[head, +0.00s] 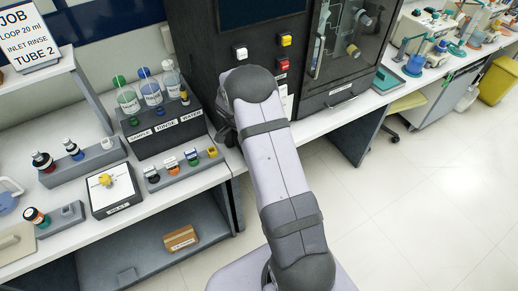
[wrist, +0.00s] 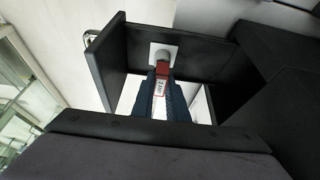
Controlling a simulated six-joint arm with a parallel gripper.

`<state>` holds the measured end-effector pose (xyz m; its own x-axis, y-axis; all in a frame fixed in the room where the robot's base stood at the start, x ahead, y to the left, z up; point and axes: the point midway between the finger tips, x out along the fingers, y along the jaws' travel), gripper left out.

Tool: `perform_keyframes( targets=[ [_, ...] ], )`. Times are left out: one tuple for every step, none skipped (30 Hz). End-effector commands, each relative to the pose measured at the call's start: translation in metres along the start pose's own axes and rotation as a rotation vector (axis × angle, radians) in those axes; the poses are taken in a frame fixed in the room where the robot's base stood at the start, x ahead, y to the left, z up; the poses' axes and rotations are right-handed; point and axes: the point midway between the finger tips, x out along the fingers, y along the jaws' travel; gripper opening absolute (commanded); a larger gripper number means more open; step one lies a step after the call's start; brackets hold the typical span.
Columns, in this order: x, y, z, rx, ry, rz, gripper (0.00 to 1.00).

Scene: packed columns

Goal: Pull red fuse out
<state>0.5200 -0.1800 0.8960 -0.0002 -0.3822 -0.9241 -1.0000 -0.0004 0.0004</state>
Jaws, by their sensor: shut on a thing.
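The red fuse (wrist: 163,69) shows in the wrist view, with a white lettered label (wrist: 159,88) on its near part. My gripper (wrist: 163,92) is shut on it, one dark finger on each side. The fuse's far end meets a pale round fitting on a white square plate (wrist: 163,53), set in a dark panel. I cannot tell how deep it sits in the fitting. In the head view my gripper and the held fuse are hidden behind my arm.
Dark walls stand left and right of the fuse in the wrist view, with a metal handle (wrist: 92,36) at upper left. In the head view the dark cabinet (head: 205,45) carries white, yellow and red blocks (head: 282,65). A bottle rack (head: 165,135) stands left of my arm.

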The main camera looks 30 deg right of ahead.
Motion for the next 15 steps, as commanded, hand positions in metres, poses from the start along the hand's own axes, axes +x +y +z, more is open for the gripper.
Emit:
perform_keyframes(
  targets=[
    [0.000,0.000,0.000,0.000,0.000,0.000,0.00],
    [0.000,0.000,0.000,0.000,0.000,0.000,0.00],
    [0.000,0.000,0.000,0.000,0.000,0.000,0.00],
    [0.000,0.000,0.000,0.000,0.000,0.000,0.00],
    [-0.001,0.000,0.000,0.000,0.000,0.000,0.00],
    [-0.001,0.000,0.000,0.000,0.000,0.000,0.00],
    [-0.002,0.000,-0.001,0.000,0.000,0.000,0.00],
    [-0.002,0.000,-0.001,0.000,0.000,0.000,0.00],
    [-0.003,0.000,-0.001,0.000,0.000,0.000,0.00],
    [-0.004,0.000,-0.002,0.000,0.000,0.000,0.00],
    [-0.005,0.000,-0.002,0.000,0.000,0.000,0.00],
    [-0.007,0.000,-0.003,0.000,0.000,0.000,0.00],
    [-0.008,0.000,-0.003,0.000,0.000,0.000,0.00],
    [-0.010,0.000,-0.004,0.000,0.000,0.000,0.00],
    [-0.011,0.000,-0.005,0.001,0.000,-0.001,0.00]
  ],
)
